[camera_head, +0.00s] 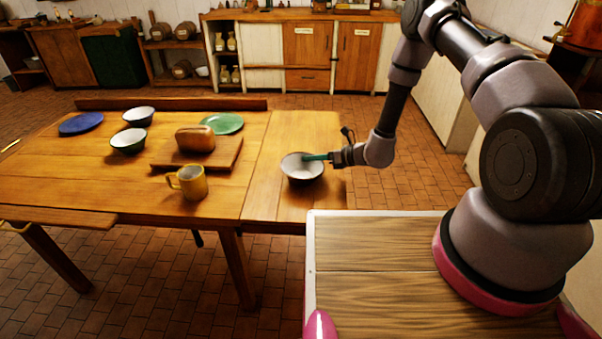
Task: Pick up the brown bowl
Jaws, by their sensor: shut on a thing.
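The brown bowl (302,178), dark outside and pale inside, is at the right end of the wooden table. My gripper (312,157) reaches in from the right, with its green fingers at the bowl's right rim. It is shut on that rim. The bowl looks upright. I cannot tell whether its base touches the tabletop. The far finger and the exact grip on the rim are too small to make out.
The wooden table (80,180) also holds a yellow mug (188,183), a loaf (195,138) on a cutting board (225,154), a green plate (222,123), a blue plate (81,123) and two more bowls (128,142) (138,116). The tabletop around my bowl is clear.

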